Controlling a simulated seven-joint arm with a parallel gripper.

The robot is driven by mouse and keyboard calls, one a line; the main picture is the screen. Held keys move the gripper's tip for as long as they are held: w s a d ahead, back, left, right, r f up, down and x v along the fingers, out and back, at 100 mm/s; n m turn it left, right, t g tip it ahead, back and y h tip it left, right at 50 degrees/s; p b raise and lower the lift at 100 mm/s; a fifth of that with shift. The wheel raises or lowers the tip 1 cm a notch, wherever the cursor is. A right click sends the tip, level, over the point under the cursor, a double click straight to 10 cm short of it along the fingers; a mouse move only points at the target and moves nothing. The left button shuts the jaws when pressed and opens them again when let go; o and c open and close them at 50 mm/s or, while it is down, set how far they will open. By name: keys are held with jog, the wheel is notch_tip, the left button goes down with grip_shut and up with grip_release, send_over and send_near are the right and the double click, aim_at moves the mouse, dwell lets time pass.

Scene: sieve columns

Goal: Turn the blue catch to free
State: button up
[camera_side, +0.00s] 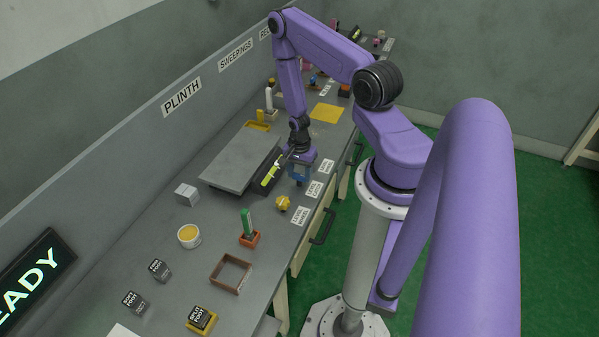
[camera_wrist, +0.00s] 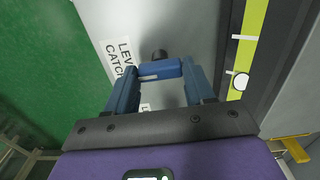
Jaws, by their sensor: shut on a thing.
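The blue catch (camera_wrist: 160,70) is a short blue bar with a pale mark, next to a dark round knob, in the wrist view. My gripper (camera_wrist: 160,75) has blue fingers on both ends of the bar and is shut on it. In the side view my gripper (camera_side: 298,176) points down at the bench beside the grey plinth slab. There I cannot tell the catch from the blue fingers. A label reading "LEVEL CATCH" (camera_wrist: 117,62) lies left of the catch; part of its text is covered by a finger.
A yellow-green level (camera_side: 270,175) with a white bubble (camera_wrist: 240,81) is close beside my gripper. The grey slab (camera_side: 240,158) stands behind it. A yellow wheel (camera_side: 283,203), a green-topped item in an orange holder (camera_side: 249,239) and an open brown frame (camera_side: 230,286) stand nearer the camera.

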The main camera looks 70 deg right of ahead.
aim_at(300, 175)
jog(key=n, duration=0.8)
jog(key=shift+n, duration=0.3)
jog(key=n, duration=0.4)
jog(key=shift+n, duration=2.6)
jog(key=o, duration=1)
jog(key=shift+o, duration=0.2)
jog(key=shift+r, duration=0.15)
notch_tip(300, 175, up, 17)
